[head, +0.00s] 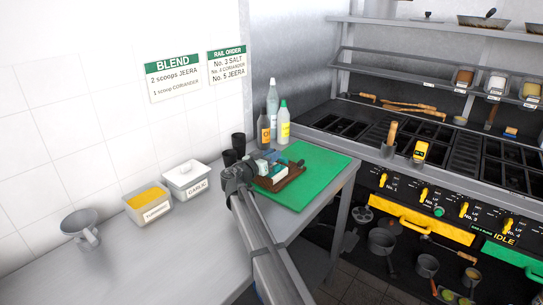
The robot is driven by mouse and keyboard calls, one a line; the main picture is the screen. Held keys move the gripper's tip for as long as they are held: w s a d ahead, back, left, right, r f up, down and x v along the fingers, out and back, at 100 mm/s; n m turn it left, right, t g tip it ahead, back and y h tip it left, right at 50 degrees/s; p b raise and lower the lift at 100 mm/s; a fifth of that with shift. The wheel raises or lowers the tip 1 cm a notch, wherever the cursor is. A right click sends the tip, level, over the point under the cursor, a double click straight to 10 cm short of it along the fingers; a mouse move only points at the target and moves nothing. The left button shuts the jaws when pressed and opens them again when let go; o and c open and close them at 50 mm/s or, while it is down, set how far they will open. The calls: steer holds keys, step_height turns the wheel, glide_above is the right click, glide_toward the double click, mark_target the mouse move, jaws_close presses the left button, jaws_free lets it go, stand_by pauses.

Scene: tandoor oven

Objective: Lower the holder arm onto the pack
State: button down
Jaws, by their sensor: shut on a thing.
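A brown holder (284,183) lies on the green board at the right end of the counter. A small white pack (274,172) shows in it, partly covered by my arm and gripper. My gripper (268,157) is over the holder, close above the pack. It is shut on what appears to be the holder arm, though the fingertips are small and partly hidden. Whether the holder arm touches the pack cannot be told.
Bottles (283,122) and dark cups (238,145) stand close behind the green board (325,166). The front counter is clear.

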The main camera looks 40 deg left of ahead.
steer(key=c, duration=1)
jaws_free()
steer(key=shift+c, duration=0.2)
steer(key=s, duration=1.3)
steer(key=shift+s, duration=0.4)
steer(key=shift+c, duration=0.4)
